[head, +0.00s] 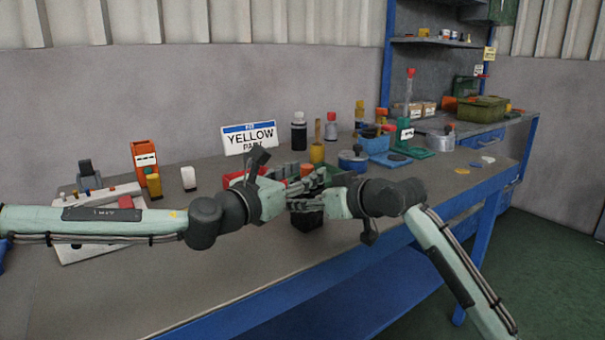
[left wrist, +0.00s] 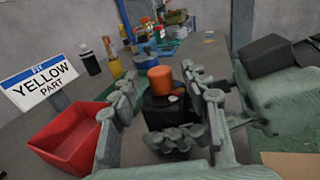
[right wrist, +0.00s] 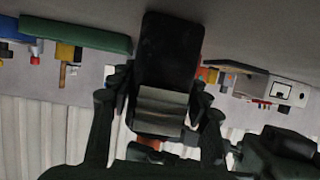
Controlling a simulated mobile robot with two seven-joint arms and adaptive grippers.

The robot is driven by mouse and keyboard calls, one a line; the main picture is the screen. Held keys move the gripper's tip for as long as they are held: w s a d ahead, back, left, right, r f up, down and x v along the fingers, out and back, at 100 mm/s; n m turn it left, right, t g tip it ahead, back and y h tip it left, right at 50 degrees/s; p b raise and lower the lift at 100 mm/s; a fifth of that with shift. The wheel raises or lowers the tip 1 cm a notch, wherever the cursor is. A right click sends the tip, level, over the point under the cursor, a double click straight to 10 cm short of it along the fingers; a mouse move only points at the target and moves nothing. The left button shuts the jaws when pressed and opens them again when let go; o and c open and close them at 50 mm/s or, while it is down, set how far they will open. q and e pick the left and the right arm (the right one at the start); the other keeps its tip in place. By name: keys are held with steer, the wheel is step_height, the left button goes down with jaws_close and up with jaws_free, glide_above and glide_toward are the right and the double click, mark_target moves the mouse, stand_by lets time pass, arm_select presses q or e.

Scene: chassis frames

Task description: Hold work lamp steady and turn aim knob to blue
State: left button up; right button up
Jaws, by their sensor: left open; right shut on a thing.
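The work lamp appears as a black block-like body (head: 306,221) on the bench, partly hidden by my grippers. An orange round knob (left wrist: 160,79) sits on top of the black body (left wrist: 160,108) in the left wrist view. My right gripper (head: 318,205) is shut on the lamp body, which also shows between its fingers in the right wrist view (right wrist: 168,62). My left gripper (head: 298,184) is open, higher up, with its fingers (left wrist: 160,90) on either side of the knob in its wrist view; contact cannot be told. I cannot make out a blue mark on the lamp.
A red bin (left wrist: 75,139) stands close beside my left gripper. A sign reading YELLOW PART (head: 250,138) stands behind it. Bottles (head: 299,131), a blue pot (head: 353,160) and a green tool stand (head: 403,135) are farther back. The bench front (head: 220,275) is clear.

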arm_select(q)
jaws_close()
steer(key=shift+s+d+n+y, duration=0.1)
steer(key=shift+d+n+y, duration=0.05)
steer(key=shift+n+y, duration=0.25)
steer(key=n+t+y, duration=0.1)
steer(key=y, duration=0.1)
steer(key=shift+d+n+t+y, duration=0.15)
steer(key=shift+n+t+y, duration=0.15)
steer(key=shift+t, duration=0.1)
steer(key=shift+n+t+y, duration=0.5)
steer(key=shift+n+y, duration=0.6)
steer(key=shift+y, duration=0.5)
jaws_free()
steer(key=shift+h, duration=0.3)
